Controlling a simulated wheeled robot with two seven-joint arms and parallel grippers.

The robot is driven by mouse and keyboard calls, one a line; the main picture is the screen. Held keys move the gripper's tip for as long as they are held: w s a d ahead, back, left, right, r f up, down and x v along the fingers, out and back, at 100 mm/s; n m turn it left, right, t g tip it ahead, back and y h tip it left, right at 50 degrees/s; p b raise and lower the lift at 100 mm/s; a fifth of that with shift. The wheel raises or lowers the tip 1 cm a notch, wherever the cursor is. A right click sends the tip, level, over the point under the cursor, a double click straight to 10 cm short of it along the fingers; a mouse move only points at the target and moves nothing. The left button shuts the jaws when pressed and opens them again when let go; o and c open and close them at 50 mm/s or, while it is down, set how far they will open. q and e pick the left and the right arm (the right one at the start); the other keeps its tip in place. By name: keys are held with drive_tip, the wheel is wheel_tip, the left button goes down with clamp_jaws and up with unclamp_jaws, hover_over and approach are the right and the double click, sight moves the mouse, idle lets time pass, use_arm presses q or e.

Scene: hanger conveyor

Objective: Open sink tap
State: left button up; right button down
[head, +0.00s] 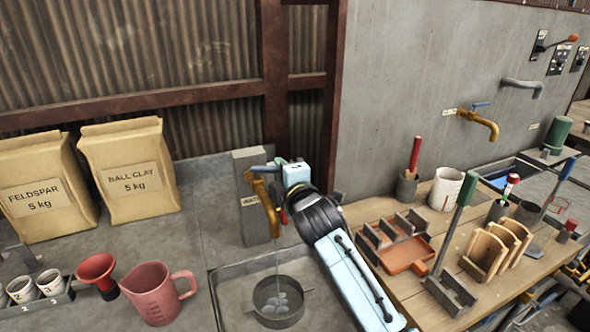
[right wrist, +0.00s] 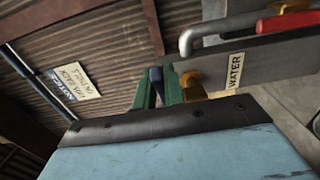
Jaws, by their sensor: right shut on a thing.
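A brass sink tap (head: 264,205) stands out from a grey post above the sink (head: 235,300). My left gripper is not in view.
A pink jug (head: 157,292) and a red funnel (head: 97,270) stand left of the sink. Two clay bags (head: 130,180) are behind. A wooden bench (head: 450,245) with tools is on the right. Another brass tap (head: 482,121) is on the wall.

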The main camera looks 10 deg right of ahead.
drive_tip(key=shift+f, duration=0.2)
drive_tip(key=c, duration=1.5)
unclamp_jaws()
drive_tip(key=shift+r, duration=0.15)
drive_tip(key=shift+s, duration=0.1)
drive_tip(key=v, duration=1.3)
drive_tip(key=shift+s+d, duration=0.1)
drive_tip(key=shift+c, duration=0.3)
